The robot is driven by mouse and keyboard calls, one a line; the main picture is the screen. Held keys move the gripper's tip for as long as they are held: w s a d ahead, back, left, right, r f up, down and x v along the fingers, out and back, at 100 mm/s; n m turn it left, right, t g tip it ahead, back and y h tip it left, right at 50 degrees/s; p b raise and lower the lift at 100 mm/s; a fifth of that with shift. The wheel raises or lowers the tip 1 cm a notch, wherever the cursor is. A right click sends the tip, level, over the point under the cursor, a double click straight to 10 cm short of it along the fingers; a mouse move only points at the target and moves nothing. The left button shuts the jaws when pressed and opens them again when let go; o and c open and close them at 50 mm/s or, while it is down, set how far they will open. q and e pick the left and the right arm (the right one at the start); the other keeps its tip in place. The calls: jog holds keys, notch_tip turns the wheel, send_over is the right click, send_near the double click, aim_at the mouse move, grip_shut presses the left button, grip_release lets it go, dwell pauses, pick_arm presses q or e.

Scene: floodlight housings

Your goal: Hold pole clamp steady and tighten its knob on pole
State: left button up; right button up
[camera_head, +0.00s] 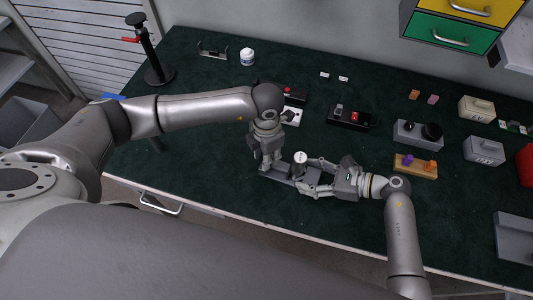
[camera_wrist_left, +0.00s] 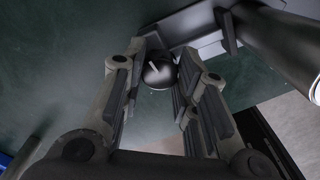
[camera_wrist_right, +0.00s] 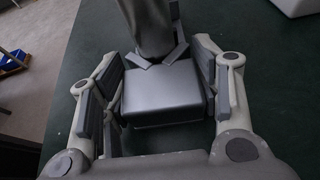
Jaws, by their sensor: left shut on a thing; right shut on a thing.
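The pole (camera_head: 300,158) is a short grey cylinder with a pale top, standing on a grey base plate (camera_head: 273,173) near the table's front edge. The pole clamp (camera_wrist_right: 165,97) shows as a silver block against the pole in the right wrist view. My right gripper (camera_head: 312,178) comes from the right and is shut on the clamp block's sides. The knob (camera_wrist_left: 159,72) is dark and round with a white line, in the left wrist view. My left gripper (camera_head: 266,165) points down and is shut on the knob. The fingers hide the knob in the head view.
Behind the arms lie a black box with a red button (camera_head: 352,117) and a white jar (camera_head: 247,57). A black stand (camera_head: 157,73) is at the back left. A wooden block with knobs (camera_head: 415,167) lies right of my right gripper. The front left table is clear.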

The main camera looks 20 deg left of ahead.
pick_arm(q)
jog(key=shift+d+m, duration=0.1)
jog(key=shift+m, duration=1.6)
jog(key=o, duration=1.1)
jog(key=shift+c, duration=0.2)
notch_tip(320, 180, up, 12)
